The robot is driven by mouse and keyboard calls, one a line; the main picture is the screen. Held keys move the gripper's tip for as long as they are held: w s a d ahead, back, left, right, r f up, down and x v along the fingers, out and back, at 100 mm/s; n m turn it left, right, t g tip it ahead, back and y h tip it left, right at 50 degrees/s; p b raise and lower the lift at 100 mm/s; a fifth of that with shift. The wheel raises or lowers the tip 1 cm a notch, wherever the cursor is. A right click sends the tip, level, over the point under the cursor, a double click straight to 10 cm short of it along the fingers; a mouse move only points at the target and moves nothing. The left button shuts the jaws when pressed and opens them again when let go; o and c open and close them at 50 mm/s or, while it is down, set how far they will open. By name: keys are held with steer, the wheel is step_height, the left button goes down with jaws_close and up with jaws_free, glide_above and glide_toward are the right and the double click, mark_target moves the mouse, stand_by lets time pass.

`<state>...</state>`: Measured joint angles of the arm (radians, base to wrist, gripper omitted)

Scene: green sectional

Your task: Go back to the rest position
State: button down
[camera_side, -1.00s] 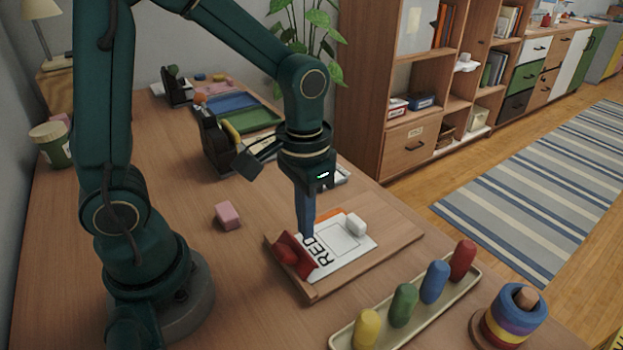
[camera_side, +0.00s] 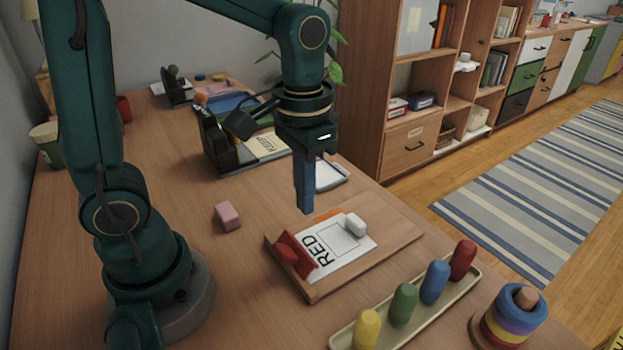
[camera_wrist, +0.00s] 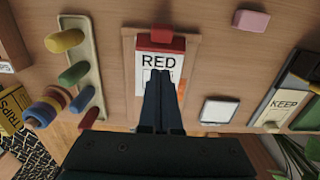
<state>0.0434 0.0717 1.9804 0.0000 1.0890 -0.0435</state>
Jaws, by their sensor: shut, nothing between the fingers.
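My gripper (camera_side: 305,210) is shut and empty, held in the air above a wooden board. In the wrist view its fingers (camera_wrist: 161,75) point at the white card. The board (camera_side: 375,262) lies on the table with a white card marked RED (camera_side: 340,250) on it. A red block-like piece (camera_side: 291,252) sits on the board at the card's left end. A small white block (camera_side: 355,223) and an orange strip (camera_side: 328,214) lie at the card's far side. The red piece also shows in the wrist view (camera_wrist: 160,40).
A tray (camera_side: 375,327) with yellow, green, blue and red pegs lies at the front, beside a stacking ring toy (camera_side: 513,318). A pink block (camera_side: 228,216) sits on open table left of the board. A dark holder and a KEEP tray (camera_side: 266,147) stand behind.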

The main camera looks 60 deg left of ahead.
steer(key=s+a+r+t, duration=0.1)
steer(key=s+r+t, duration=0.3)
steer(key=s+t, duration=0.1)
steer(key=shift+s+t, duration=0.3)
steer(key=shift+s, duration=0.3)
